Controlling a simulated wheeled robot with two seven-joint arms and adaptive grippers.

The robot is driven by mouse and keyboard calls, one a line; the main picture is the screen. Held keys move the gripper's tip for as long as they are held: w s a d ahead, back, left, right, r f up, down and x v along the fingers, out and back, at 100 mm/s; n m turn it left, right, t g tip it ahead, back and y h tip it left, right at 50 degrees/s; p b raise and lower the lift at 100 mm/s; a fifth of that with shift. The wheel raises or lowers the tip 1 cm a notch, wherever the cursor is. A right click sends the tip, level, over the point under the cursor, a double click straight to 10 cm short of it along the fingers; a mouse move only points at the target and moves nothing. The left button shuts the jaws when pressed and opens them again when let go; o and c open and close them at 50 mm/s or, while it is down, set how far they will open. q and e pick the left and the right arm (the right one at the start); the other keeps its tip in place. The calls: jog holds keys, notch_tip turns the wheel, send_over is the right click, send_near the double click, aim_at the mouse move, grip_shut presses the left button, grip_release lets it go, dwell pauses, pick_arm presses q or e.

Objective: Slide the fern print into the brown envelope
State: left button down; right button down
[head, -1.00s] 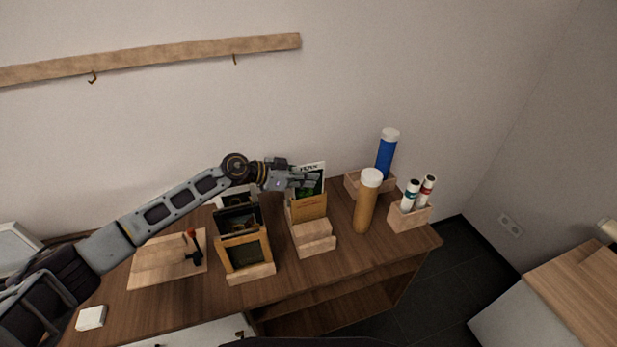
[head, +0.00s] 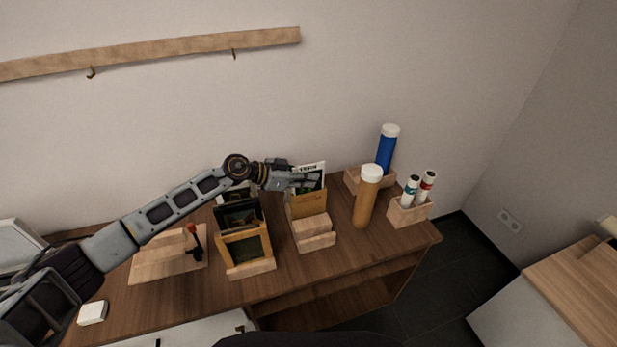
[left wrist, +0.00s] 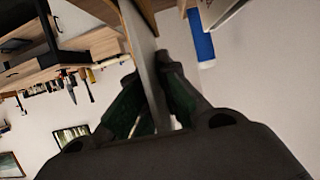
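The fern print (head: 314,183), a dark green picture with a white top strip, stands upright at the mouth of the brown envelope (head: 309,204). Its lower part is hidden behind the envelope's front and seems to be inside. The envelope stands upright in a wooden block stand (head: 314,232). My left gripper (head: 301,179) reaches in from the left at the print's upper left edge. In the left wrist view its fingers (left wrist: 153,103) close on both sides of a thin sheet, the print seen edge-on. My right gripper is out of view.
Left of the stand are dark frames in a wooden holder (head: 250,271) and a wooden board (head: 150,264). To the right stand a tan tube (head: 366,203), a blue tube (head: 386,152) and a wooden box (head: 408,217) with two small tubes. The wall is close behind.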

pick_arm(q)
jog(key=shift+f, duration=1.2)
jog(key=c, duration=1.6)
grip_release()
jog(key=shift+o, duration=0.2)
jog(key=shift+f, duration=0.1)
jog(key=shift+r, duration=5.1)
